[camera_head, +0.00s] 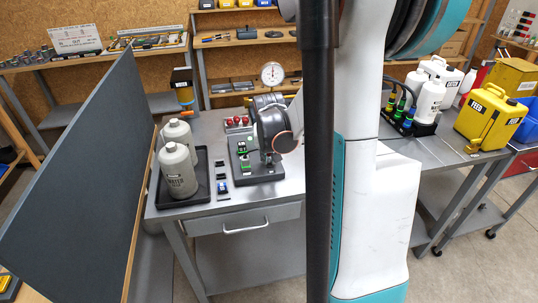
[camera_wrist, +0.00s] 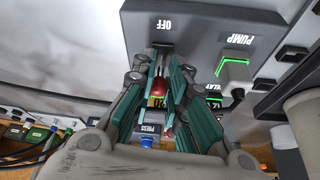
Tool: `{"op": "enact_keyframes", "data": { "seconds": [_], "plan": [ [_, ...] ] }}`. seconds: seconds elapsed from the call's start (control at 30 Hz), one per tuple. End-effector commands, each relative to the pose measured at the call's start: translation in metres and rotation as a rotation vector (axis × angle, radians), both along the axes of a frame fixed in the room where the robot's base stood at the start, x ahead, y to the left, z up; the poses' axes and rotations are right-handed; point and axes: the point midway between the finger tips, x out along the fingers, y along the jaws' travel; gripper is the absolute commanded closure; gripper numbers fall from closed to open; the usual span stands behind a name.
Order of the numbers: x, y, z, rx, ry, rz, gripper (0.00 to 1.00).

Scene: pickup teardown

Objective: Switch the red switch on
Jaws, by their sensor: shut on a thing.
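In the wrist view, a red switch (camera_wrist: 158,88) shows between the teal fingers of my gripper (camera_wrist: 160,68), which is shut on it. The switch sits against a dark grey panel (camera_wrist: 196,22), below a white OFF label that appears upside down. The fingers hide most of the switch, so I cannot tell its position. In the head view, my wrist hangs over the dark panel (camera_head: 262,172) on the metal bench; the fingertips are not clear there.
A green-lit PUMP connector (camera_wrist: 236,66) is on the panel, right of my fingers. In the head view, grey bottles (camera_head: 177,172) stand in a black tray (camera_head: 205,189) left of the panel. A tall grey partition (camera_head: 85,180) is further left. A yellow canister (camera_head: 487,119) is at right.

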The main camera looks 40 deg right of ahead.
Motion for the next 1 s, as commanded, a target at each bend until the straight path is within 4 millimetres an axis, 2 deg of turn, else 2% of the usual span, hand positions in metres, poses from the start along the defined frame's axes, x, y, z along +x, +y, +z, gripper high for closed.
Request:
{"op": "enact_keyframes", "data": {
  "seconds": [0.5, 0.93, 0.97, 1.0],
  "plan": [
    [0.015, -0.009, -0.002, 0.187, 0.305, -0.001, 1.0],
    [0.015, -0.01, -0.002, 0.209, 0.341, 0.0, 1.0],
    [0.015, -0.01, -0.002, 0.209, 0.341, 0.0, 0.84],
    [0.015, -0.01, -0.002, 0.209, 0.341, 0.0, 0.75]
  ]
}}
